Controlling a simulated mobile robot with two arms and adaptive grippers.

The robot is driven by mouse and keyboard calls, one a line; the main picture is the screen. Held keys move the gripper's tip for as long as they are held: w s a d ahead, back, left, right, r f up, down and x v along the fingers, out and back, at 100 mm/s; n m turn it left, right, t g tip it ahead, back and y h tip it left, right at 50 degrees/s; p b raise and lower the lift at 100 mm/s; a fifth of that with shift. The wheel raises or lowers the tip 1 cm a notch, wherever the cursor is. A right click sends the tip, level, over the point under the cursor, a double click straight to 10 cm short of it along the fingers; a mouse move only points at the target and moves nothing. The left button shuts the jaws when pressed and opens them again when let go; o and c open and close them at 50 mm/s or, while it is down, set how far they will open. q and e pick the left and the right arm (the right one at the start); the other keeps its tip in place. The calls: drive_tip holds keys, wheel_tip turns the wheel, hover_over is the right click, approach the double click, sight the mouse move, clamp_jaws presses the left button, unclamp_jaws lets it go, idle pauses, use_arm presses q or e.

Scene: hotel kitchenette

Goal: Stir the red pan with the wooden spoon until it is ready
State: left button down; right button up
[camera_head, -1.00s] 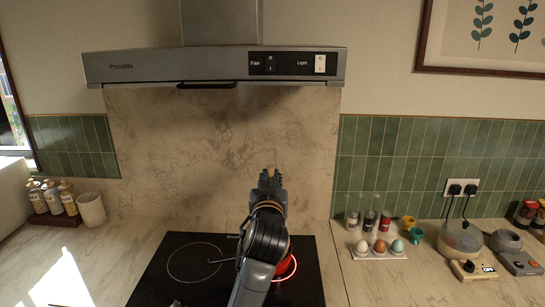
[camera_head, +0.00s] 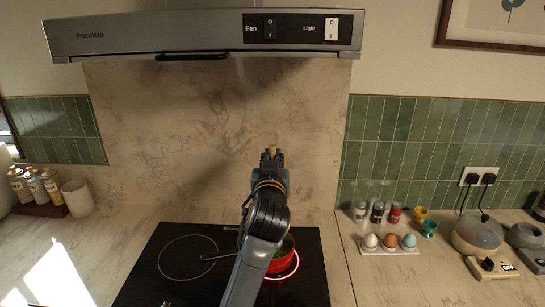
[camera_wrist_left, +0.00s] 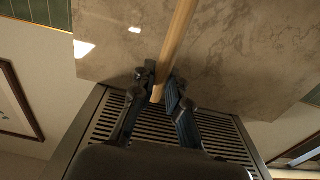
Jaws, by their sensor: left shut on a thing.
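The red pan (camera_head: 285,265) sits on the right rear burner, whose ring glows red around it. My left arm hides much of the pan, and some green contents show inside. My left gripper (camera_head: 271,158) is raised behind and above the pan, in front of the marble backsplash. In the left wrist view, my left gripper (camera_wrist_left: 160,90) is shut on the wooden spoon (camera_wrist_left: 176,45), seen as a pale wooden handle. Only the handle's tip shows above the fingers in the head view. The spoon's lower end is hidden, so I cannot tell whether it is in the pan. My right gripper is not in view.
The black cooktop (camera_head: 165,285) has an empty left burner. The range hood (camera_head: 200,35) hangs above. To the right are an egg tray (camera_head: 390,250), spice jars (camera_head: 377,212) and an egg cooker (camera_head: 477,236). Bottles (camera_head: 36,187) and a white cup (camera_head: 78,198) stand at left.

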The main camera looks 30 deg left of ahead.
use_arm(q)
wheel_tip(320, 180, down, 9)
drive_tip(key=b, duration=0.6)
drive_tip(key=shift+w+f, duration=0.2)
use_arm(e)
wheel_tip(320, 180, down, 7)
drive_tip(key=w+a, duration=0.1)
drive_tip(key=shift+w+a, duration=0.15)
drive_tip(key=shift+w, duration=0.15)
use_arm(q)
drive_tip(key=shift+a, duration=0.1)
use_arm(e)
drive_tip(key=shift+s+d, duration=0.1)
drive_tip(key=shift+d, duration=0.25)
